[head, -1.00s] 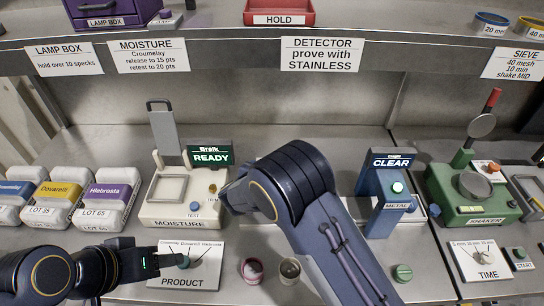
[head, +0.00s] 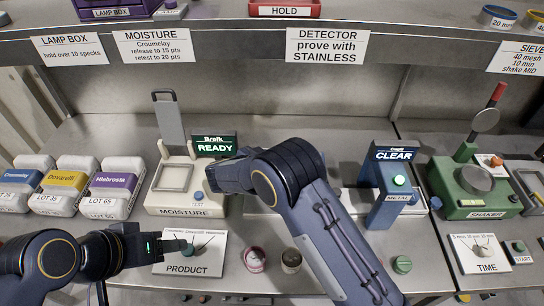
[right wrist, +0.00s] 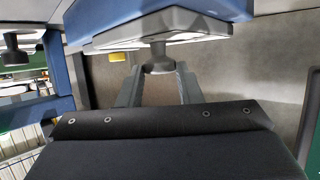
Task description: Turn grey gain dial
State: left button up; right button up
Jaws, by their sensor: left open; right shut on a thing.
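A grey dial (right wrist: 158,60) shows in the right wrist view, on the pale face of a blue housing (right wrist: 205,14). My right gripper (right wrist: 157,74) has one finger on each side of the dial and is shut on it. In the head view my right arm hides this hand, and I cannot make out the dial there.
The blue metal detector (head: 386,212) shows CLEAR with a lit green button. The cream moisture meter (head: 165,199) shows READY, partly behind my right arm. Two small cups (head: 255,260) stand near the front edge. The green shaker (head: 450,190) stands right. A shelf (head: 230,42) spans the back.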

jog(key=o, duration=1)
jog(key=shift+b+v, duration=0.95)
jog(key=shift+v, duration=2.95)
